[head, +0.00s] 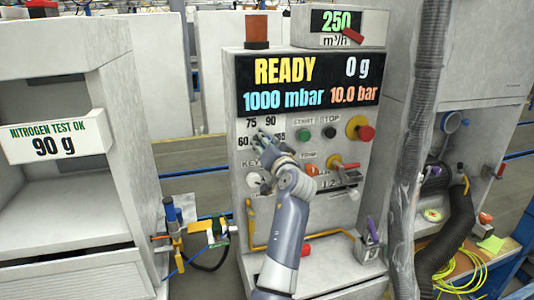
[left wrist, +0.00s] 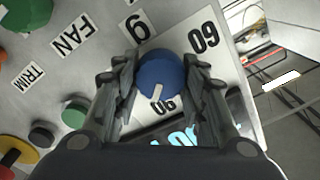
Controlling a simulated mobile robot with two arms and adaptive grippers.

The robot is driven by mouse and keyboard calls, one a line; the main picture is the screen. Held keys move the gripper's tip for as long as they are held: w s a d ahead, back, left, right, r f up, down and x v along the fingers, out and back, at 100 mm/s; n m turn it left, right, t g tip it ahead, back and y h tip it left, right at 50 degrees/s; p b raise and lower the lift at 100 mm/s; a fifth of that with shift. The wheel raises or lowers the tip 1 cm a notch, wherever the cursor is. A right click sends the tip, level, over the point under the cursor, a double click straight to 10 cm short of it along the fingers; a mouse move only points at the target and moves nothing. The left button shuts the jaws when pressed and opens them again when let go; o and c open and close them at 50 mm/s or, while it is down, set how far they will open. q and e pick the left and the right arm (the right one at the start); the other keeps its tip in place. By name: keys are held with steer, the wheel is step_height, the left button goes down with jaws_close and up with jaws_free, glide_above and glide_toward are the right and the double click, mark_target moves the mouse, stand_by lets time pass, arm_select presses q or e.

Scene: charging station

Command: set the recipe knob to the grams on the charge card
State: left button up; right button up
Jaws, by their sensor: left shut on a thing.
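My left gripper (head: 262,138) is at the upper left of the control panel in the head view and covers the recipe knob there. In the left wrist view the blue knob (left wrist: 160,74) sits between the two fingers of my left gripper (left wrist: 160,82), which are shut on it. The knob's pale pointer mark points down in that view, toward the upside-down 90 label (left wrist: 162,104). The 60 label (left wrist: 205,38) is at the upper right there; other dial labels are partly hidden. A white card (head: 55,138) at the left reads "NITROGEN TEST OK 90 g". My right gripper is not in view.
The panel display (head: 308,82) reads READY, 0 g, 1000 mbar and 10.0 bar. Near the knob are a green button (head: 304,135), a black button (head: 330,132), a red stop button (head: 366,133) and a red-yellow switch (head: 342,163). A grey hose (head: 410,150) hangs to the right.

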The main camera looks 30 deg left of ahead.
arm_select(q)
steer(key=n+b, duration=0.2)
steer(key=b, duration=0.1)
steer(key=shift+a+f, duration=0.15)
steer(key=shift+f, duration=0.1)
steer(key=shift+n+b, duration=0.4)
steer(key=shift+b, duration=0.05)
steer(key=shift+s+r+n+b, duration=0.1)
steer(key=shift+r+n+b, duration=0.15)
steer(key=shift+n+b, duration=0.05)
steer(key=o, duration=1)
steer(key=shift+a, duration=0.1)
steer(key=shift+o, duration=0.3)
steer(key=shift+a+f, duration=0.1)
steer(key=shift+w, duration=0.2)
